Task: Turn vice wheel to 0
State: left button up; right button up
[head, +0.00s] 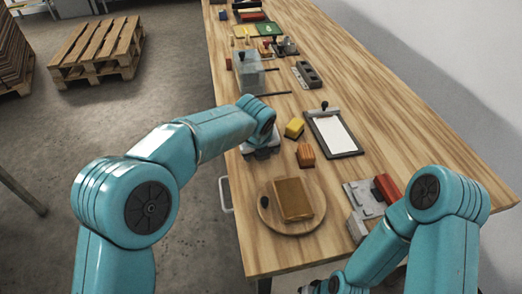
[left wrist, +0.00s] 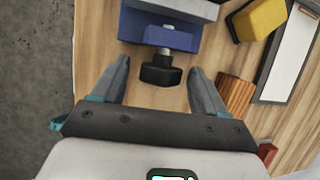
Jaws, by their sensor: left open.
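In the left wrist view a blue vice (left wrist: 166,36) stands at the top, with a grey metal part along its far side. A short metal shaft joins it to a black wheel (left wrist: 161,76). My left gripper (left wrist: 160,70) is open, one finger on each side of the wheel, with visible gaps to it. No number or mark on the wheel can be read. In the head view my left arm reaches over the table's left edge and hides most of the vice and wheel. Part of my right gripper (head: 328,287) shows at the bottom edge; its fingers are unclear.
On the wooden table (head: 350,200) are a yellow block (head: 294,128), an orange block (head: 305,155), a clipboard (head: 335,133), a round board (head: 312,221) with a brown block, and a grey fixture (head: 362,197) with a red block. Several items stand farther back. The table's right side is clear.

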pick_arm(q)
jog(key=c, duration=1.1)
jog(key=shift+o, duration=0.2)
jog(key=h, duration=0.1)
jog(key=h+b, duration=0.1)
jog(key=shift+s+a+f+n+t+h, duration=0.2)
jog(key=shift+a+n+t+h, duration=0.1)
jog(key=shift+a+h, duration=0.1)
jog(key=shift+d+r+h+b, duration=0.1)
jog(key=shift+h+b, duration=0.35)
jog(key=shift+h, duration=0.05)
jog(key=o, duration=1.1)
jog(key=shift+w, duration=0.1)
jog(key=shift+c, duration=0.2)
jog(key=v, duration=1.6)
jog(key=shift+s, duration=0.25)
